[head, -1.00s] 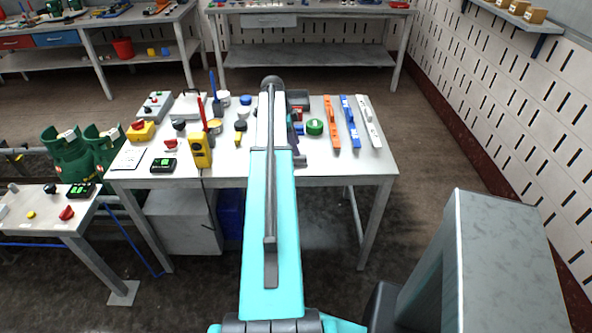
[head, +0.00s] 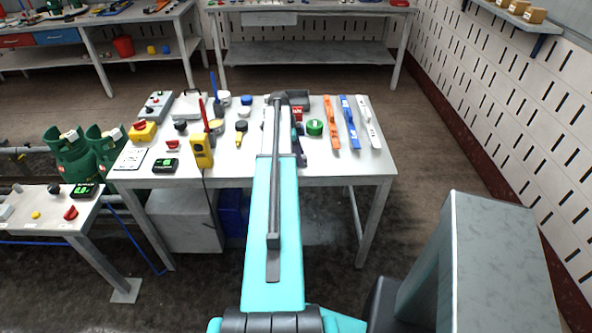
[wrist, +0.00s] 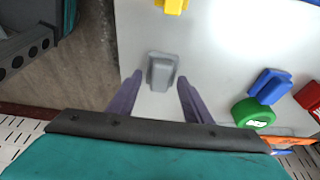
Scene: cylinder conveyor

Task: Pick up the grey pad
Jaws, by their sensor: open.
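The grey pad (wrist: 161,72) is a small grey block on the white table top (wrist: 215,45) in the wrist view, near the table's edge. My gripper (wrist: 160,79) is open, with one dark purple finger to the left of the pad and one to its right. The fingertips reach about level with the pad in the picture, with a gap on both sides. I cannot tell how high they are above the table. In the head view my arm covers the pad and most of my gripper.
A green tape roll (wrist: 250,113), a blue item (wrist: 267,85) and a red item (wrist: 309,95) lie right of the pad. A yellow item (wrist: 174,5) lies beyond it. In the head view, orange (head: 331,122) and blue (head: 349,123) bars lie farther right; a yellow meter (head: 202,150) stands left.

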